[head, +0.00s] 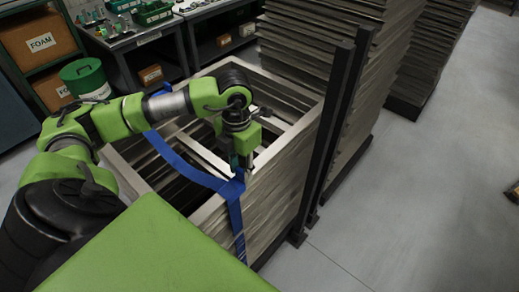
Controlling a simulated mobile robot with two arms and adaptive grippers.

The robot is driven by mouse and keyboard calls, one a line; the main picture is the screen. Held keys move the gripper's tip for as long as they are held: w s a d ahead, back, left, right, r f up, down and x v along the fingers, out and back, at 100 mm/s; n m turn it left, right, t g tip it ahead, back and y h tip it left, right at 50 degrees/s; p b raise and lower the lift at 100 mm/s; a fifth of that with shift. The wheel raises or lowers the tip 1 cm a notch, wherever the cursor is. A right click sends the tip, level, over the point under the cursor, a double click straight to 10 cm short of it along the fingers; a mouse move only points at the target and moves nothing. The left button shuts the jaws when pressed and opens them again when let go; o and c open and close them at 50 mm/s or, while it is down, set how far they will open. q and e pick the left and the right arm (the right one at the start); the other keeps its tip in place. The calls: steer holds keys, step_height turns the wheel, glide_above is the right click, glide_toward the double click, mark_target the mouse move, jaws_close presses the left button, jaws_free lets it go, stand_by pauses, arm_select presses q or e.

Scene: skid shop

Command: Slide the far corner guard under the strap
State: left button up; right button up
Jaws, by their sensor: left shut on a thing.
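A blue strap (196,173) runs across the open top of a wooden frame stack (274,192). It bends over the stack's edge and hangs down the outer side. My left gripper (243,172) points down at this edge, right by the bend of the strap. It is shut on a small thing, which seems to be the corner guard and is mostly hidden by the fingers. The blue patch at the bend looks wider than the strap; I cannot tell whether guard or strap makes it, or whether the guard lies under the strap. My right gripper is not in view.
Dark upright posts (327,125) stand close at the stack's right side. Taller stacks of boards (345,40) stand behind. A bench (150,35) with green bins, a green drum (86,80) and a FOAM box (40,41) are at the back left.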

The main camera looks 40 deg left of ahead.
mark_target(238, 180)
arm_select(q)
steer(key=shift+s, duration=0.45)
steer(key=shift+s+b, duration=0.2)
steer(key=shift+b, duration=0.1)
steer(key=o, duration=0.9)
steer(key=shift+r, duration=0.15)
steer(key=shift+r+p, duration=1.35)
steer(key=shift+r, duration=0.8)
